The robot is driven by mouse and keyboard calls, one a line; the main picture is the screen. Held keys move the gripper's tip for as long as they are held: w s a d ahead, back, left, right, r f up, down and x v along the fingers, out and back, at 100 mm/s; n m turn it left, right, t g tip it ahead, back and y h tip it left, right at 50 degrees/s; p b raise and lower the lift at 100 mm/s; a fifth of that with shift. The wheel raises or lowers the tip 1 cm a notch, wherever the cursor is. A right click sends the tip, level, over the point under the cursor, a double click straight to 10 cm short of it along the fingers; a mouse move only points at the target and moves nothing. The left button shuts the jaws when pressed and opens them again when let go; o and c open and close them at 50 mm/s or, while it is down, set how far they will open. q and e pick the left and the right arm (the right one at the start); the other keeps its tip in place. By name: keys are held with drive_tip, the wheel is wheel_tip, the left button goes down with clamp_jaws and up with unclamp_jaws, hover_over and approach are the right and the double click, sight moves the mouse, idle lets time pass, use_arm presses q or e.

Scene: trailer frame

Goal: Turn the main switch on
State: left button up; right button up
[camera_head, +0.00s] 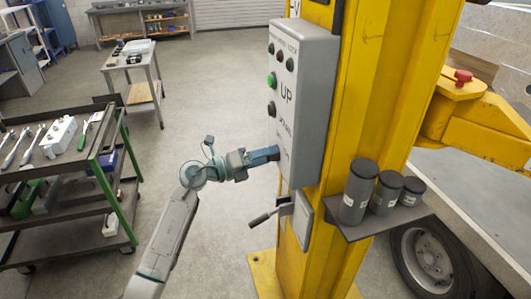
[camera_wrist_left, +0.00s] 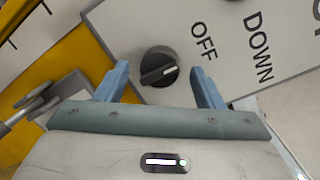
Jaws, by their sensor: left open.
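The main switch is a black round knob (camera_wrist_left: 158,66) with a pale pointer line, on the grey control box (camera_head: 306,95). The word OFF is printed beside the knob, with DOWN further right in the left wrist view. The pointer line runs slantwise across the knob. My left gripper (camera_wrist_left: 160,80) is open, with one blue finger on each side of the knob; I cannot tell whether they touch it. In the head view my left gripper (camera_head: 268,155) is at the lower part of the box and the knob is hidden. My right gripper is out of view.
The box hangs on a yellow post (camera_head: 362,90). A lever (camera_head: 264,217) sticks out below my gripper. A shelf (camera_head: 385,222) with dark canisters (camera_head: 358,190) is on the right. A tool cart (camera_head: 75,165) stands left; the floor between is clear.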

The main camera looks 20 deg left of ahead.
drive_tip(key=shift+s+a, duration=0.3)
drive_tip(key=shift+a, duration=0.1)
